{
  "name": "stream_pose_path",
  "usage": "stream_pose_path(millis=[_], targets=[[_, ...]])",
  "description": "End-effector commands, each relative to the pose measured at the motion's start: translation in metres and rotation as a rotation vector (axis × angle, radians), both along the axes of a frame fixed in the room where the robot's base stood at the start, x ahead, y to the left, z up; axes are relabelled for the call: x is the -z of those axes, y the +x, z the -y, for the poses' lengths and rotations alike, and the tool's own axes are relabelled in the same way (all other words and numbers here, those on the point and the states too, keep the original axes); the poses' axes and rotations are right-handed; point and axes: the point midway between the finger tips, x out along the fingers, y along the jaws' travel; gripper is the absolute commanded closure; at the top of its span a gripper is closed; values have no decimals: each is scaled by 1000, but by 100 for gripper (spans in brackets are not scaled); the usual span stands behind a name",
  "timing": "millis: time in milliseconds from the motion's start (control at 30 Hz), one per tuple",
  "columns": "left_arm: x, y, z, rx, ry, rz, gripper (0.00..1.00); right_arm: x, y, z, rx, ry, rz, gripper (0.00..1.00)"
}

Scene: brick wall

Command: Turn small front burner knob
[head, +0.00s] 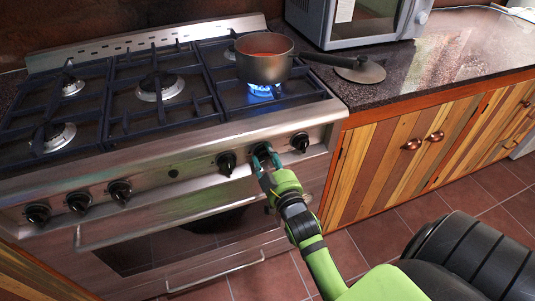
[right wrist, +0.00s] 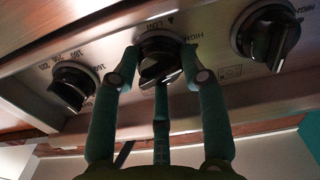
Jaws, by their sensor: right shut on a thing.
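The stove's front panel (head: 195,176) carries a row of black knobs. My right gripper (head: 263,158) is at the panel, shut on the second knob from the right (head: 261,149). In the right wrist view its green fingers stand on both sides of this knob (right wrist: 160,60), with a third finger below. The knob's pointer is tilted, and LOW and HIGH marks show around it. A blue flame (head: 263,90) burns under a pot (head: 265,58) on the front right burner. My left gripper is out of view.
A neighbouring knob (head: 300,142) is close on the right, and another (head: 227,162) with temperature marks is on the left. The oven handle (head: 165,222) runs below the panel. A dark counter (head: 425,65) with a microwave (head: 350,22) lies to the right.

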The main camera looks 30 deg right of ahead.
Motion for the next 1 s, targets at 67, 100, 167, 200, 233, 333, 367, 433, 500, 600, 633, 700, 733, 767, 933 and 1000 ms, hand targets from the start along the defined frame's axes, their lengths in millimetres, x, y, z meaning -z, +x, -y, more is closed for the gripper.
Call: stream_pose_path(millis=[67,100,167,200,233,333,367,433,500,600,633,700,733,767,933,1000], targets=[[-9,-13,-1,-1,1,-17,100,-10,2,-1,-3,-71,-2,89],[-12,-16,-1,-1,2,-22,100,-10,2,-2,-3,-108,-11,89],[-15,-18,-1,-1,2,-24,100,-10,2,-2,-3,-164,-23,89],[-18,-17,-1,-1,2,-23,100,-9,2,-2,-3,-201,-32,89],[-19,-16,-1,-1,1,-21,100,-9,2,-2,-3,-229,-38,89],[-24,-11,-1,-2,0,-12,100,-9,3,-3,-3,-322,-60,89],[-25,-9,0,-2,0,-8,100,-9,3,-3,-3,-349,-67,89],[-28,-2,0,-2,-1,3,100,-9,3,-3,-3,-414,-81,89],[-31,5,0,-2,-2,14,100,-8,3,-3,-2,-479,-96,89],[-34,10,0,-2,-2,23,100,-8,3,-3,-3,-571,-118,89],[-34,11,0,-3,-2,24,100,-8,3,-4,-2,-599,-124,89],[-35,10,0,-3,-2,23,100,-8,3,-4,-2,-660,-138,89],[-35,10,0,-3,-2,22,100,-7,3,-4,-2,-684,-143,89],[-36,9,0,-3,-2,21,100,-7,3,-4,-2,-711,-150,89],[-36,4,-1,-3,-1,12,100,-6,4,-5,-2,-835,-180,89],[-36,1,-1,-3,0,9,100,-6,4,-5,-2,-878,-190,89]])
